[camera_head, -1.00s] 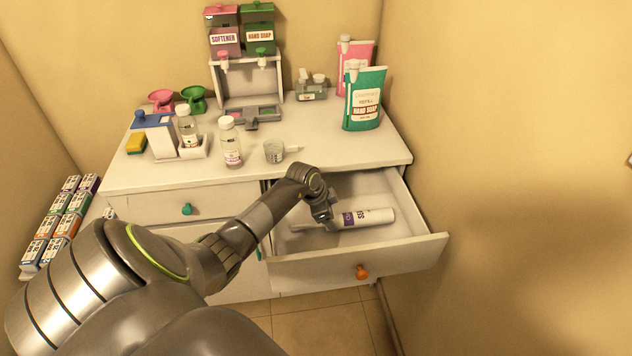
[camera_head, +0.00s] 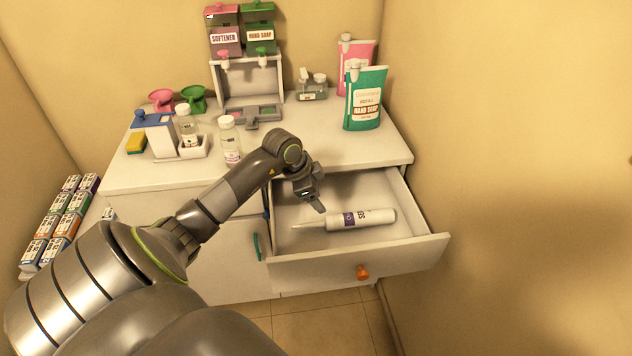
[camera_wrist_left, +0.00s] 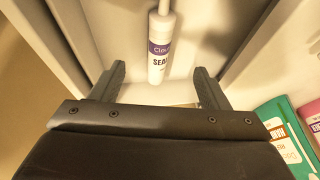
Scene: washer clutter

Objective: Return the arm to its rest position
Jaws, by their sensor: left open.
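My left arm reaches in from the left in the head view, and its gripper (camera_head: 317,203) is above the open drawer (camera_head: 420,247). In the left wrist view the left gripper (camera_wrist_left: 160,88) has its two fingers spread apart with nothing between them. A white sealant tube (camera_head: 375,217) with a purple label and a long nozzle lies on its side in the drawer. It also shows in the left wrist view (camera_wrist_left: 158,70), beyond the fingers and apart from them. My right gripper is not in view.
The drawer has an orange knob (camera_head: 362,272). On the countertop stand a green hand soap pouch (camera_head: 364,100), a pink pouch (camera_head: 358,55), a dispenser stand (camera_head: 250,80), bottles and a blue-topped box (camera_head: 154,132). Small boxes (camera_head: 60,222) are stacked at left. A wall is close on the right.

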